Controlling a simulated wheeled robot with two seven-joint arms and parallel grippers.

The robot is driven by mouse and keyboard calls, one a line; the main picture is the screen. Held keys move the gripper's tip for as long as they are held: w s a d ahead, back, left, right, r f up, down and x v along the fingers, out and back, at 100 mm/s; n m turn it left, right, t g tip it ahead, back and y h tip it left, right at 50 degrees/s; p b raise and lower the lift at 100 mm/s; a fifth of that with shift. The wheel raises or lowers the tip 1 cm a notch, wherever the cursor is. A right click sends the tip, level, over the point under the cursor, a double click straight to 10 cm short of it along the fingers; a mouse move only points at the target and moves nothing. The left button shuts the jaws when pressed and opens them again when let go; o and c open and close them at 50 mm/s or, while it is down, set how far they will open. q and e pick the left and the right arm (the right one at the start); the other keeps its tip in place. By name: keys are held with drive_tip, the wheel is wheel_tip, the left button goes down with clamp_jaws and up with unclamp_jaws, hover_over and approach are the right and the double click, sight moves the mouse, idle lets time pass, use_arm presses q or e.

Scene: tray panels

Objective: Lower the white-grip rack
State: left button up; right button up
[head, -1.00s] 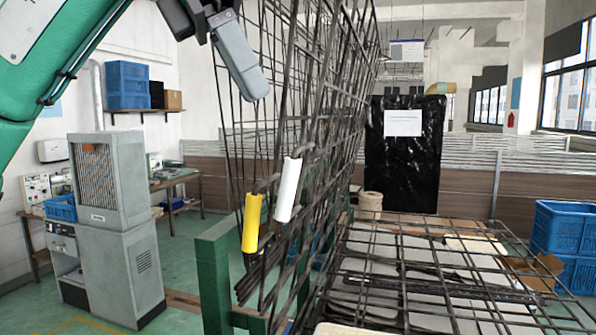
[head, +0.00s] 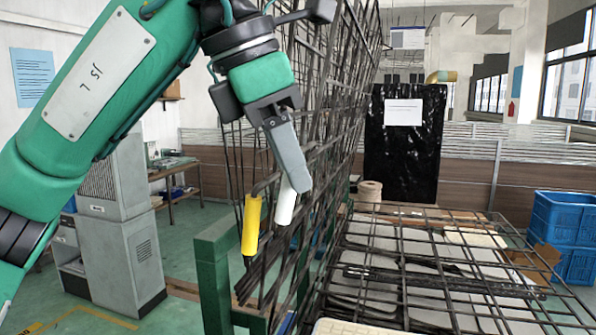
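The white grip (head: 286,203) sits on the edge of an upright, slightly tilted dark wire rack (head: 335,110) in the middle of the head view. A yellow grip (head: 251,226) is just left of it, on a neighbouring upright rack. My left gripper (head: 299,184) points down from the upper left, its grey finger overlapping the top of the white grip in the picture. I cannot tell whether it touches the grip. The fingers are seen side-on, so their opening does not show. My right gripper is out of view.
Another wire rack (head: 430,270) lies flat at the right. A green post (head: 213,280) stands below the grips. Blue crates (head: 566,225) stand at the far right. A grey cabinet (head: 118,235) is at the left, with open green floor between it and the post.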

use_arm(q)
drive_tip(key=shift+p+x, duration=0.35)
drive_tip(key=shift+x, duration=1.3)
clamp_jaws()
